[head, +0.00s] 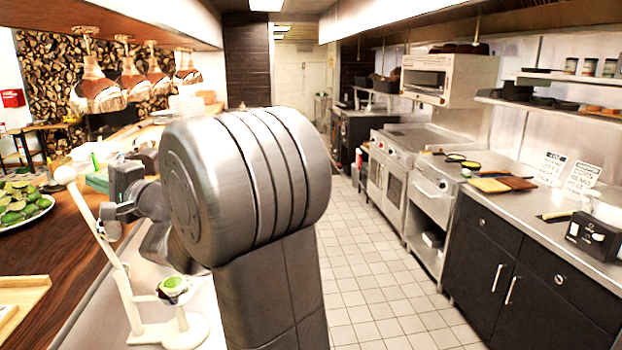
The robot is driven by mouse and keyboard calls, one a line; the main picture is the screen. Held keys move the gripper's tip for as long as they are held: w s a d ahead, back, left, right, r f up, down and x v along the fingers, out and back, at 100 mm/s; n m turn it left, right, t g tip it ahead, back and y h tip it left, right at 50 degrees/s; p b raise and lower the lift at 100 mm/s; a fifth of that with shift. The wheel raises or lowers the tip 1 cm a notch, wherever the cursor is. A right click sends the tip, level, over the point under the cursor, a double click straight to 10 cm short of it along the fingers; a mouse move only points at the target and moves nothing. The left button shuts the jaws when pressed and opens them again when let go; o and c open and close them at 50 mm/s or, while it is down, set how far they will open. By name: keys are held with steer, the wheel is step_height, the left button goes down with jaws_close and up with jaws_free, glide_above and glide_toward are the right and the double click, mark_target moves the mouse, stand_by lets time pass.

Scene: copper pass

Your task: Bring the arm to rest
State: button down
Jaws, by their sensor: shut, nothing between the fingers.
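My arm fills the middle of the head view, with a large grey joint in front of the aisle. My gripper (108,222) is at the left of that joint, above the counter's inner edge. Its fingers are small in the picture and look shut, with nothing seen between them. It is close to the raised lever of a white press (128,290); I cannot tell whether they touch. The lever ends in a round knob at the upper left. A green lime half (172,284) sits in the press's cup.
A plate of limes (24,208) stands on the wooden counter (75,240) at left, with a wooden tray (22,300) nearer. Copper heat lamps (97,85) hang above. The tiled aisle (370,270) is clear. Dark cabinets (520,275) and cooking equipment line the right.

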steer(key=b+v, duration=0.2)
steer(key=v, duration=1)
steer(key=w+a+r+m+t+h+p, duration=0.1)
steer(key=w+r+m+t+h, duration=0.2)
steer(key=w, duration=0.3)
steer(key=w+a+r+m+t+h+p, duration=0.1)
steer(key=w+r+m+t+h, duration=0.2)
steer(key=w+m, duration=0.3)
steer(key=shift+w+a+r+t+h+p, duration=0.35)
steer(key=shift+w+t, duration=0.3)
steer(key=shift+t, duration=0.25)
steer(key=shift+d, duration=0.1)
steer(key=shift+r, duration=0.15)
